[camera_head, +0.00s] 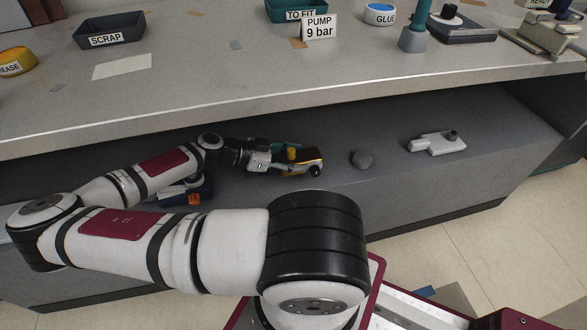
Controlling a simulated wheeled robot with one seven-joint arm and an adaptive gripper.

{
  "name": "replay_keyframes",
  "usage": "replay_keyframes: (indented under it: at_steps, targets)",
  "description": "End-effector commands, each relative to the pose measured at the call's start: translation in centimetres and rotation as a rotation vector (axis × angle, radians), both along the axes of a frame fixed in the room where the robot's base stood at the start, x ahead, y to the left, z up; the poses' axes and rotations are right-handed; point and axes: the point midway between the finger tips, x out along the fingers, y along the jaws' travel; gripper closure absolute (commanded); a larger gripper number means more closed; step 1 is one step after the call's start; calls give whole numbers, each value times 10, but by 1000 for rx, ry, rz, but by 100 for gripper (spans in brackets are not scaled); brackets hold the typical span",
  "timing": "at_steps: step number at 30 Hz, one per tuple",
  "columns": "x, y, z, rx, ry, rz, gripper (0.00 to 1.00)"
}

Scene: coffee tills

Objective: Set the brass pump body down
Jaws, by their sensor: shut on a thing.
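The brass pump body (312,158) shows over the grey lower shelf (410,180), as a small yellow-brown and black piece at the end of my arm. My gripper (288,159) reaches it from the left, low over the shelf, and is shut on it. Green and yellow parts show around the grip; at this size I cannot tell which belong to the gripper. The fingers partly hide the left end of the pump body. I cannot tell whether its underside touches the shelf.
The worktop (190,75) overhangs the shelf behind, carrying a scrap tray (108,31), a pump sign (319,27) and a glue tin (379,14). Bare shelf shows between and right.

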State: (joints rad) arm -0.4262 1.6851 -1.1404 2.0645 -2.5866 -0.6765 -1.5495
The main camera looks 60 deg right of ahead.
Motion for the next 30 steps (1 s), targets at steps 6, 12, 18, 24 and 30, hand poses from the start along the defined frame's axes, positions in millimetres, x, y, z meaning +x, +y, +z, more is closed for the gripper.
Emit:
replay_keyframes:
  at_steps: [6, 12, 18, 24, 30]
  targets:
    - [0, 0, -23, -1, 2, 0, 98]
    - [1, 0, -35, -1, -1, 1, 98]
    - [0, 0, -34, -1, -1, 1, 98]
    - [0, 0, -36, 0, -2, 1, 30]
    - [0, 0, -36, 0, -1, 1, 30]
